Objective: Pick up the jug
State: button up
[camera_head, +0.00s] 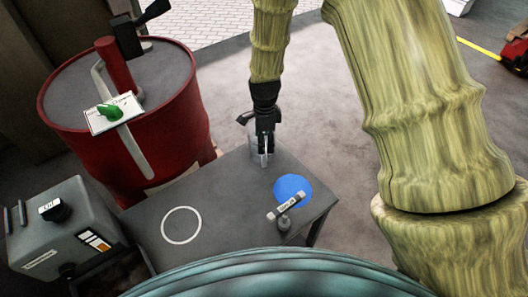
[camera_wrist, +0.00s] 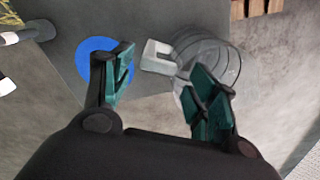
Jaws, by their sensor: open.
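The jug (camera_head: 256,152) is a clear, see-through vessel at the far edge of the dark grey table, partly hidden behind my gripper in the head view. In the wrist view the clear jug (camera_wrist: 222,62) is at upper right, with a pale squared handle (camera_wrist: 156,57) on its left side. My gripper (camera_head: 264,147) is above and in front of the jug, pointing down. In the wrist view my gripper (camera_wrist: 162,88) is open, and the handle shows in the gap between its green fingertips. The right finger overlaps the jug's near side; I cannot tell if it touches.
The table (camera_head: 235,212) bears a blue disc (camera_head: 296,187), a white ring marking (camera_head: 181,225) and a small labelled grey item (camera_head: 285,223). A grey box with a label reading Oil (camera_head: 62,228) stands left. A red drum (camera_head: 60,140) stands behind it, with a green object (camera_head: 109,112) on top.

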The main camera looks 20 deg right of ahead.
jog(key=shift+w+f, duration=0.25)
jog(key=shift+f, duration=0.5)
jog(key=shift+w+f, duration=0.25)
jog(key=shift+f, duration=0.45)
jog(key=shift+s+r, duration=0.15)
jog(key=shift+s, duration=0.1)
jog(key=shift+w+a, duration=0.1)
jog(key=shift+w, duration=0.05)
jog(key=c, duration=0.4)
grip_shut()
